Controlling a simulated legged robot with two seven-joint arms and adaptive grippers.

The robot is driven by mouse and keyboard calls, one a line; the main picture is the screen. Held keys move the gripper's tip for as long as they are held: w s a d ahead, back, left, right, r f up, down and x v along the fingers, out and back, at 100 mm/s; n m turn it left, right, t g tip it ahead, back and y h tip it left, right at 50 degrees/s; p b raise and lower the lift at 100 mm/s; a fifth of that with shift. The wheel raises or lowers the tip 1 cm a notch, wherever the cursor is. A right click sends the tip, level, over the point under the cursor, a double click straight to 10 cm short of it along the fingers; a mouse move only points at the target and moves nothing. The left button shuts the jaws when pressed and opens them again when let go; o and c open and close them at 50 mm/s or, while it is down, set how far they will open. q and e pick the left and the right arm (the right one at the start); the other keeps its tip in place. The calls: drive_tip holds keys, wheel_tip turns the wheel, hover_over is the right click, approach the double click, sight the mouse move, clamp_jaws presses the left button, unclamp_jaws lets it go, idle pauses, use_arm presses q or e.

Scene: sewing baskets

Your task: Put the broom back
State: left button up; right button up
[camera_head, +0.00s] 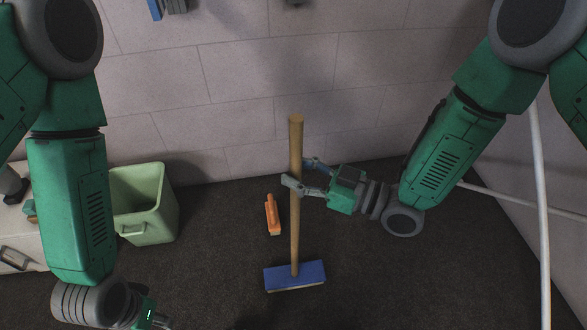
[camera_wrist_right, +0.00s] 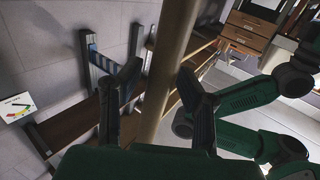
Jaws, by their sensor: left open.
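The broom has a wooden handle (camera_head: 295,225) and a blue head (camera_head: 295,275), which is on the dark floor. It stands nearly upright in the head view. My right gripper (camera_head: 301,175) is around the upper handle, one finger in front of it and one behind. In the right wrist view, the handle (camera_wrist_right: 172,60) passes between the two fingers of the gripper (camera_wrist_right: 160,82), with a visible gap beside the left finger, so the jaws look open. My left gripper (camera_head: 152,318) is at the bottom left, open, mostly cut off, far from the broom.
An orange hand brush (camera_head: 272,216) is on the floor left of the broom. A green bin (camera_head: 148,215) stands further left, beside a pale cabinet (camera_head: 18,245). A block wall (camera_head: 240,100) is behind. White pipes (camera_head: 541,190) run at the right. Floor right of the broom is clear.

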drive_tip(key=p+v, duration=0.2)
drive_tip(key=v, duration=0.9)
drive_tip(key=shift+s+d, duration=0.15)
drive_tip(key=shift+d, duration=0.05)
drive_tip(key=shift+f, duration=0.1)
drive_tip(key=s+d+f+m+g+h, duration=0.1)
drive_tip(key=s+d+f+m+h, duration=0.25)
drive_tip(key=f+h, duration=0.25)
drive_tip(key=s+d+f+m+h, duration=0.3)
drive_tip(key=d+f+m+h, duration=0.15)
drive_tip(key=f, duration=0.25)
drive_tip(key=s+d+f+m+g+h, duration=0.1)
drive_tip(key=s+d+m+g+h, duration=0.3)
drive_tip(key=s+d, duration=0.5)
drive_tip(key=s+g+h, duration=0.1)
drive_tip(key=s+h, duration=0.1)
drive_tip(key=s, duration=0.2)
drive_tip(key=shift+s+d+f+m, duration=0.2)
drive_tip(key=shift+d+f+m, duration=0.1)
drive_tip(key=shift+m, duration=0.1)
wheel_tip(320, 180, up, 10)
drive_tip(key=p, duration=1)
